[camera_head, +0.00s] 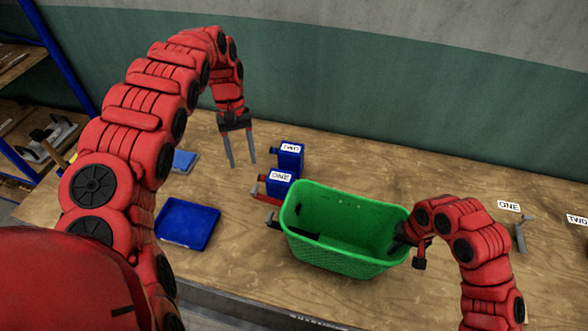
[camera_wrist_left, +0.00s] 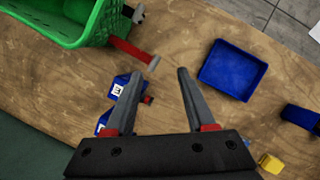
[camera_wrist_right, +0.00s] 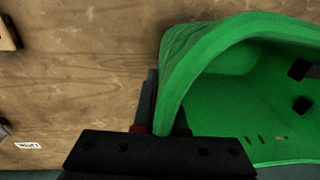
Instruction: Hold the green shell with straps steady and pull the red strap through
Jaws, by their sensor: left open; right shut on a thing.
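The green shell (camera_head: 340,262) stands on the wooden table as an open green basket. My right gripper (camera_head: 400,243) is shut on the shell's right rim; the right wrist view shows the rim (camera_wrist_right: 185,75) between its fingers. The red strap (camera_head: 266,199) sticks out of the shell's left side, beside the blue blocks. In the left wrist view the red strap (camera_wrist_left: 132,50) ends in a grey tip. A black strap end (camera_head: 273,224) sticks out nearer the front. My left gripper (camera_head: 241,164) is open and empty, above the table behind and left of the shell.
Two blue blocks with labels, one at the back (camera_head: 291,157) and one in front (camera_head: 279,183), stand close to the red strap. A blue tray (camera_head: 188,223) lies to the left. A grey clamp-like part (camera_head: 521,233) lies at the right. Table is clear behind the shell.

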